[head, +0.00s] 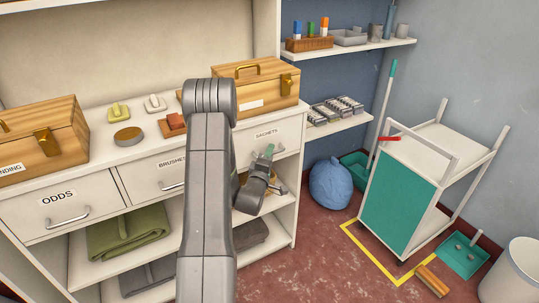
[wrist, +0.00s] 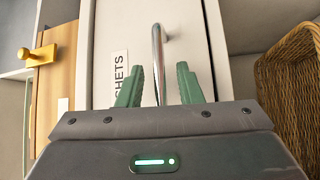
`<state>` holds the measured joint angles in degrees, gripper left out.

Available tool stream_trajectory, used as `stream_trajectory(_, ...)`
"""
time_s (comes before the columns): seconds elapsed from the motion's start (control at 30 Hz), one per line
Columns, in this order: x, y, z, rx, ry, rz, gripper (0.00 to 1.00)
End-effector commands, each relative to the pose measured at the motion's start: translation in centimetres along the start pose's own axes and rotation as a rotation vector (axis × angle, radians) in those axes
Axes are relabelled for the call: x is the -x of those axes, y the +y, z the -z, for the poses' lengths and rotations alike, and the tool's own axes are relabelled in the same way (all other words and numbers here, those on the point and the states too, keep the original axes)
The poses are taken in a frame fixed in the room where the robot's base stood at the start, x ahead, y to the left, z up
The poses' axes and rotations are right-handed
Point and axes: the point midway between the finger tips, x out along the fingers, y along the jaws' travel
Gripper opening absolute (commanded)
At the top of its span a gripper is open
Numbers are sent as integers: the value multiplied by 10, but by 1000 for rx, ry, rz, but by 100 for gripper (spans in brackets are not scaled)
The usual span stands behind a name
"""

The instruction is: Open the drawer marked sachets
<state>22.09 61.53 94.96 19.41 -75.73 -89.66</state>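The drawer marked SACHETS (head: 259,138) is the right one in the row under the white counter. It looks shut in the head view. Its white front (wrist: 187,30) and part of its label (wrist: 119,78) show in the wrist view. Its metal bar handle (wrist: 158,45) runs upright in that view, between my two green fingertips. My gripper (head: 268,152) is at this drawer front; in the wrist view my gripper (wrist: 159,82) is open, a fingertip on each side of the handle with gaps. I cannot tell how deep the fingers reach around the bar.
The ODDS drawer (head: 60,207) and the BRUSHES drawer (head: 150,179) are to the left. A wooden box (head: 275,92) stands on the counter above. A wicker basket (wrist: 288,85) is close by in the wrist view. A blue sack (head: 330,184) and trolley (head: 400,211) stand right.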

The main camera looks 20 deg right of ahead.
Motion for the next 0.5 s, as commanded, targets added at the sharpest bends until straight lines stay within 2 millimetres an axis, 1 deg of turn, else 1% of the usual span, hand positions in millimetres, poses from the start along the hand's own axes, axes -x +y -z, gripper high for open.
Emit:
stream_trajectory(0.27,-2,0,0,0,0,1,33)
stream_trajectory(0.33,-2,0,0,0,0,1,23)
stream_trajectory(0.43,-2,0,0,0,0,1,3)
stream_trajectory(0.47,-2,0,0,0,0,1,0)
stream_trajectory(0.5,-2,0,0,0,0,1,0)
